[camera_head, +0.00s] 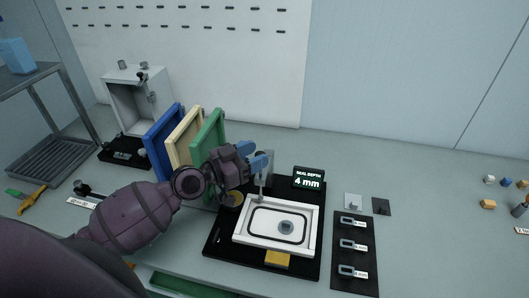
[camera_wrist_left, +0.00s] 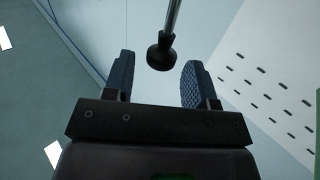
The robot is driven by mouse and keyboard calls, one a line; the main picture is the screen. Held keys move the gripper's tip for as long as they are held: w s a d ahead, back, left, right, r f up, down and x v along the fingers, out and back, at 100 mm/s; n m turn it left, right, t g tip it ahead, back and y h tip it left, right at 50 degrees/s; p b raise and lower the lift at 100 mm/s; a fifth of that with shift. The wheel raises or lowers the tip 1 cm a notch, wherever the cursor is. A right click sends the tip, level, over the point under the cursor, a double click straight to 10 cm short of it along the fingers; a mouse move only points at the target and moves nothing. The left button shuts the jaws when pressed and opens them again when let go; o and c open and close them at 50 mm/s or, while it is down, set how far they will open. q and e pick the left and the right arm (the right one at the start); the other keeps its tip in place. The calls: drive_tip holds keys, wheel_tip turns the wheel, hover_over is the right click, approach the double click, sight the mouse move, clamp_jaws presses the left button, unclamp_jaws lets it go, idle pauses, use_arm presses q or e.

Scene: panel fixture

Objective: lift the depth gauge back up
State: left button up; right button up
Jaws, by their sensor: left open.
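The depth gauge (camera_head: 262,184) stands at the back of a black base (camera_head: 224,250), with a thin grey rod above a white frame. My left gripper (camera_head: 257,160), with blue finger pads, is at the gauge's upper part and hides some of it. In the left wrist view a metal rod with a round black end (camera_wrist_left: 160,55) appears between the spread fingers of my left gripper (camera_wrist_left: 158,82), with gaps on both sides. The fingers are open and not closed on it. A sign reading "REAL DEPTH 4 mm" (camera_head: 309,178) stands right of the gauge. My right gripper is not in view.
Blue, cream and green panels (camera_head: 209,138) stand close behind my left wrist. A black strip (camera_head: 356,282) with several labelled pieces lies right. The table farther right has free room.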

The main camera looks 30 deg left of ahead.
use_arm(q)
drive_tip(key=b+v, duration=0.2)
drive_tip(key=v, duration=0.5)
drive_tip(key=shift+b, duration=0.3)
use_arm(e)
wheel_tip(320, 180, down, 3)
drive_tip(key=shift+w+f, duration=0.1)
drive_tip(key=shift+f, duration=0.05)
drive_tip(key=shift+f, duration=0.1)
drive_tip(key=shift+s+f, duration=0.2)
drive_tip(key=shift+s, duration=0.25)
